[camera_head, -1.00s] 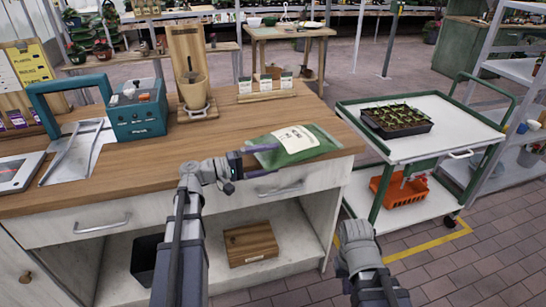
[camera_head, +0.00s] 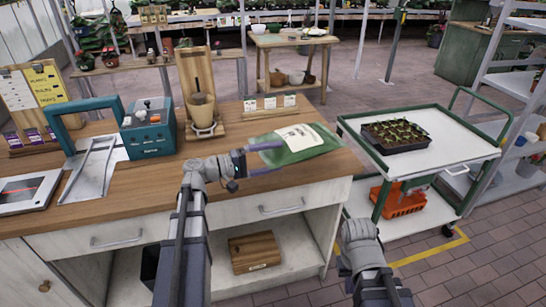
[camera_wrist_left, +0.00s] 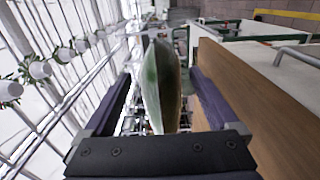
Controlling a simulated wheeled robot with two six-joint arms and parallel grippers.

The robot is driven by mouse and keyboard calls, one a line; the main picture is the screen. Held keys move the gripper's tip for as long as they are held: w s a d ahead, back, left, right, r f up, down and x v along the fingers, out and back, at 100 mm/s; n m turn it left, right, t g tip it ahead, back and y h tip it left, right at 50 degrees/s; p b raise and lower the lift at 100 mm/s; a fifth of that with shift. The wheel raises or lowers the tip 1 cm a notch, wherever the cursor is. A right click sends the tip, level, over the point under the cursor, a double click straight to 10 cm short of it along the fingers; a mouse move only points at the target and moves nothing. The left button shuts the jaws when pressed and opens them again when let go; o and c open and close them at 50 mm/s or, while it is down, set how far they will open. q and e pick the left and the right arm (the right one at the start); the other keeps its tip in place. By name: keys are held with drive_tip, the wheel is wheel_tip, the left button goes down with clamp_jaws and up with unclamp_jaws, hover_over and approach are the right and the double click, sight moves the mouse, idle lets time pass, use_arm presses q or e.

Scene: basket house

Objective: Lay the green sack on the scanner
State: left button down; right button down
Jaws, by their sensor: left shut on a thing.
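The green sack (camera_head: 310,147), with a white label, is held nearly flat above the right part of the wooden counter, its left end between the fingers of my left gripper (camera_head: 266,159). That gripper is shut on the sack. In the left wrist view, the sack (camera_wrist_left: 161,85) shows edge-on between the two dark fingers (camera_wrist_left: 160,100). The scanner (camera_head: 28,193), a pale flat unit with a red line on its dark window, is at the counter's far left. My right arm shows at the lower right, but its gripper's fingers are not visible.
Seed packets (camera_head: 270,104) stand behind the sack. A cart (camera_head: 450,140) with a seedling tray is right. The counter's front middle is bare.

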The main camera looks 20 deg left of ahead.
use_arm(q)
drive_tip(key=shift+r, duration=0.2)
wheel_tip(320, 180, up, 6)
drive_tip(key=p, duration=0.6)
drive_tip(key=shift+r, duration=0.1)
